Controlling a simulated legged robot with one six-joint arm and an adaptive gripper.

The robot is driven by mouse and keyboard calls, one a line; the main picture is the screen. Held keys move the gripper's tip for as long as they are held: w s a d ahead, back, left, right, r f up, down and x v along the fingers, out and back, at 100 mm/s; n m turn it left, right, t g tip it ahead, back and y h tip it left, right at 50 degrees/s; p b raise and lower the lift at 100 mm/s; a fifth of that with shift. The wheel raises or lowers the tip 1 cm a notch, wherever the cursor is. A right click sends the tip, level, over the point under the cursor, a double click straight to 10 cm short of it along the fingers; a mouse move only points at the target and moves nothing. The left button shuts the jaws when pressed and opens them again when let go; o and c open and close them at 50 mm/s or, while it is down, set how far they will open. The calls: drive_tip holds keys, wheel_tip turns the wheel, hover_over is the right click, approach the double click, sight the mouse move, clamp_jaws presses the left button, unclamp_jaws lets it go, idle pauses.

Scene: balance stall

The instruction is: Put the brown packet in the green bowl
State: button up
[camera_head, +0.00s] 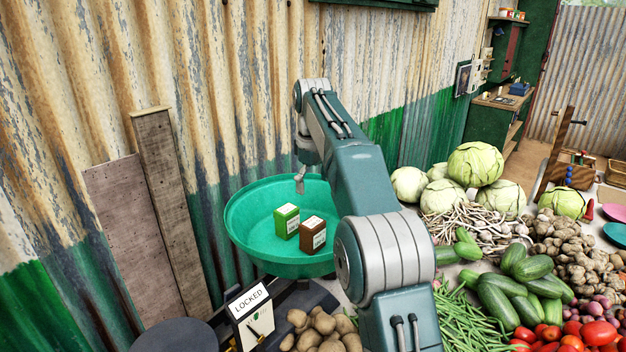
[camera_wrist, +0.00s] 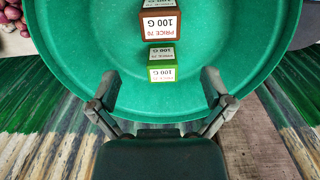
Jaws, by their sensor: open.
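The brown packet (camera_head: 313,235) stands inside the green bowl (camera_head: 246,218), on its floor, with a white label on it. It also shows at the top of the wrist view (camera_wrist: 160,24). A green packet (camera_head: 286,221) stands beside it in the bowl and shows lower in the wrist view (camera_wrist: 162,65). My gripper (camera_head: 300,184) is above the bowl toward its far side, apart from both packets. In the wrist view its two fingers (camera_wrist: 160,88) are spread wide with nothing between them.
A sign reading LOCKED (camera_head: 251,303) stands in front of the bowl, with potatoes (camera_head: 318,328) to its right. Cabbages (camera_head: 475,165), cucumbers (camera_head: 494,303) and tomatoes (camera_head: 597,333) crowd the right. The corrugated wall (camera_head: 240,90) rises behind the bowl; boards (camera_head: 168,200) lean on it.

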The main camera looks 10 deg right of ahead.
drive_tip(key=shift+r, duration=0.6)
drive_tip(key=s+r+m+t, duration=0.1)
drive_tip(key=s+r+m, duration=0.1)
drive_tip(key=s, duration=0.7)
drive_tip(key=s+r+m+t, duration=0.2)
drive_tip(key=s, duration=0.6)
drive_tip(key=s+f+m+t, duration=0.1)
drive_tip(key=s+f, duration=0.5)
drive_tip(key=s, duration=0.4)
drive_tip(key=s+f+m+t, duration=0.1)
drive_tip(key=s+f+m, duration=0.1)
drive_tip(key=s+f, duration=0.5)
drive_tip(key=s, duration=0.2)
drive_tip(key=shift+s+t, duration=0.3)
drive_tip(key=shift+s, duration=0.05)
